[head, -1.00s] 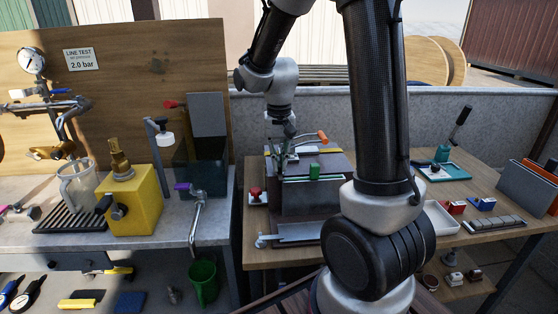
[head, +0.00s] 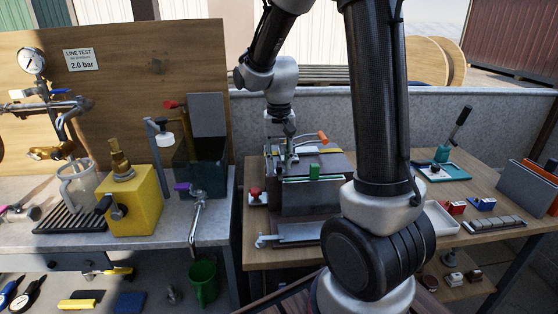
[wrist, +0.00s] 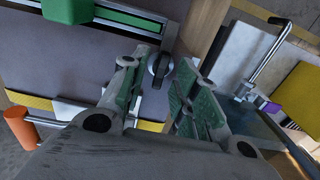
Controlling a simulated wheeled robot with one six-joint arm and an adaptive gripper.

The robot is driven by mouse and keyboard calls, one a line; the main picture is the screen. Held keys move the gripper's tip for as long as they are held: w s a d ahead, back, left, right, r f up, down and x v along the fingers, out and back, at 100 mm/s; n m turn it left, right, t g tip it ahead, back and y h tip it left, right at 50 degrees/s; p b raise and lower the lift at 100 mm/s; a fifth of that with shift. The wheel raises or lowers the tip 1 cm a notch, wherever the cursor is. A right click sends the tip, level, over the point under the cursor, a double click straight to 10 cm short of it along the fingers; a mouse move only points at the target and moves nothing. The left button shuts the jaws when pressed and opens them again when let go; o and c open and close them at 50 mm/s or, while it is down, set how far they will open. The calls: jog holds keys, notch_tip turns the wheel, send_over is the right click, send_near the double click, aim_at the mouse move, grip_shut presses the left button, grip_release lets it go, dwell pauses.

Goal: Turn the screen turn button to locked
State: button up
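The screen turn button is a small dark round knob with a grey raised grip bar (wrist: 160,68), on the edge of the grey press in the wrist view. Its bar looks roughly lengthwise in the picture. My gripper (wrist: 158,62) is open, with one green-padded finger left of the button and the other right of it. I see a gap on both sides; I cannot tell the remaining depth. In the head view my gripper (head: 283,158) is over the left part of the press (head: 310,200), and the button is too small or hidden there. No lock marking is readable.
A green block (head: 314,172) sits on the press's front rail, and an orange handle (head: 322,137) stands at its back. A red knob (head: 255,192) is at its left. A tank (head: 200,170) and metal tap (head: 197,215) stand on the left bench.

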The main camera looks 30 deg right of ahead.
aim_at(279, 163)
notch_tip(279, 163, up, 12)
jog(key=shift+f, duration=0.15)
jog(key=shift+s, duration=0.1)
dwell(0.6)
